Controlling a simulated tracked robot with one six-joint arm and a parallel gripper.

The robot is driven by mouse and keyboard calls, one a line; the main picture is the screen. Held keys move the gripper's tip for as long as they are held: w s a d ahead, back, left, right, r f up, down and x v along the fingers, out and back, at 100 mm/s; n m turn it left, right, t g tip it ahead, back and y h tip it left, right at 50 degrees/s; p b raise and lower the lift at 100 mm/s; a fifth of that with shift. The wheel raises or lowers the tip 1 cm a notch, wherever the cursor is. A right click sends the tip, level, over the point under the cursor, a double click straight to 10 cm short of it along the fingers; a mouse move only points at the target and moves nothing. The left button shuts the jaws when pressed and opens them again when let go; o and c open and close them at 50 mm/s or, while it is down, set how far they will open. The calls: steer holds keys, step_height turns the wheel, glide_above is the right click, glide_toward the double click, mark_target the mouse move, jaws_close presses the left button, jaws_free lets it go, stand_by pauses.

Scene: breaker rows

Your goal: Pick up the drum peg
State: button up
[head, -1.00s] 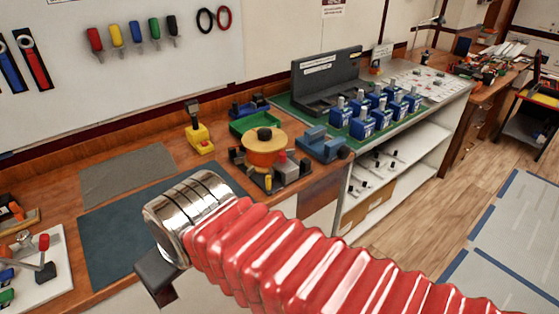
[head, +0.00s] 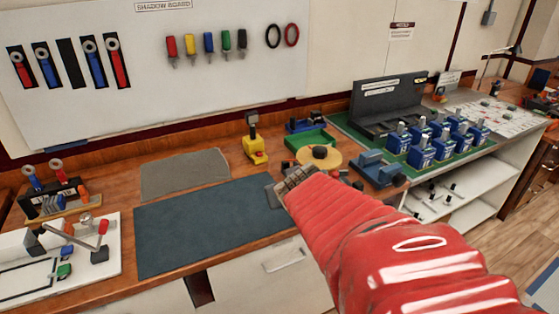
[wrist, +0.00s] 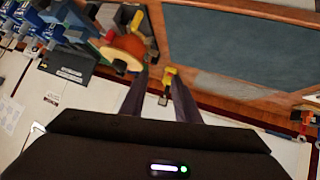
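The orange drum with a yellow top (head: 335,162) stands on the bench right of centre in the head view. A dark knob, perhaps the drum peg, (head: 320,152) sits on its top; I cannot tell for sure which part is the peg. My arm hides the drum's lower front. In the wrist view the orange drum (wrist: 127,50) lies left of my gripper (wrist: 160,92). The two dark fingers are apart, with nothing seen held between them.
A yellow block with a dark lever (head: 254,146) stands left of the drum. A green tray (head: 308,141) is behind it and a blue fixture (head: 377,168) to its right. Blue units (head: 425,152) stand farther right. The dark mat (head: 200,225) is bare.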

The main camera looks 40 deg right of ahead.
steer(key=s+d+f+t, duration=0.1)
steer(key=s+d+f, duration=0.2)
steer(key=d, duration=0.6)
steer(key=s+d+f+m+t, duration=0.1)
steer(key=s+d+f, duration=0.3)
steer(key=d, duration=0.4)
steer(key=shift+d+f+t, duration=0.15)
steer(key=shift+d+t, duration=0.2)
steer(key=shift+t, duration=0.45)
glide_toward(337, 179)
steer(key=shift+x, duration=2.1)
steer(key=shift+f, duration=0.15)
steer(key=shift+x, duration=2.55)
steer(key=shift+c, duration=0.6)
